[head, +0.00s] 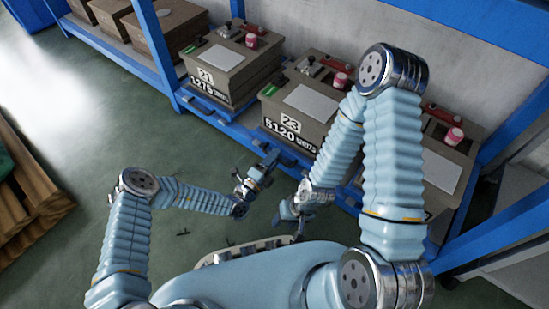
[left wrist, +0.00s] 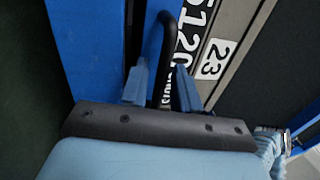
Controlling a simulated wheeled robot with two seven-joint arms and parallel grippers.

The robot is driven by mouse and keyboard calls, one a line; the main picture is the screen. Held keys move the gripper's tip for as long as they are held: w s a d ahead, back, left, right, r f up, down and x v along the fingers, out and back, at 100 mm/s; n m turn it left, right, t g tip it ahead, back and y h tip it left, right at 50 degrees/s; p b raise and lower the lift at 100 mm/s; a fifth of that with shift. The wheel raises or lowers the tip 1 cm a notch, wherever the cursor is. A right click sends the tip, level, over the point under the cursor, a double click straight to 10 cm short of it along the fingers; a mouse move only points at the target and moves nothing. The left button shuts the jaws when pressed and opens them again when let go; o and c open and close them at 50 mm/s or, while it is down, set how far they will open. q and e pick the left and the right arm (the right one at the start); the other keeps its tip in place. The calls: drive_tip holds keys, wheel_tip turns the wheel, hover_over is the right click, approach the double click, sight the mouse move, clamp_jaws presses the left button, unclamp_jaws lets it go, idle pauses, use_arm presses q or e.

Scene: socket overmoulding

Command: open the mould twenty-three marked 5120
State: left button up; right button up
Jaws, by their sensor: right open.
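Mould twenty-three (head: 270,105) is a grey-brown box on the blue rack, with 23 and 5120 on its front and a pale sheet on top. Its 23 label (left wrist: 214,60) also shows in the left wrist view. A black bar handle (left wrist: 167,40) stands out by its front. My left gripper (head: 266,163) is at the mould's front; in the left wrist view its two fingers (left wrist: 162,88) are on either side of the handle, with small gaps visible. My right gripper (head: 288,210) is open and empty, lower and nearer my body, apart from the mould.
A similar box marked 21 (head: 222,70) stands to the left, and another box (head: 445,165) stands to the right, partly behind my right arm. Blue rack posts and beams (head: 153,45) frame the boxes. A wooden pallet (head: 35,195) lies at far left. The green floor between is mostly clear.

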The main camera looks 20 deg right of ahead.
use_arm(q)
clamp_jaws()
idle(0.4)
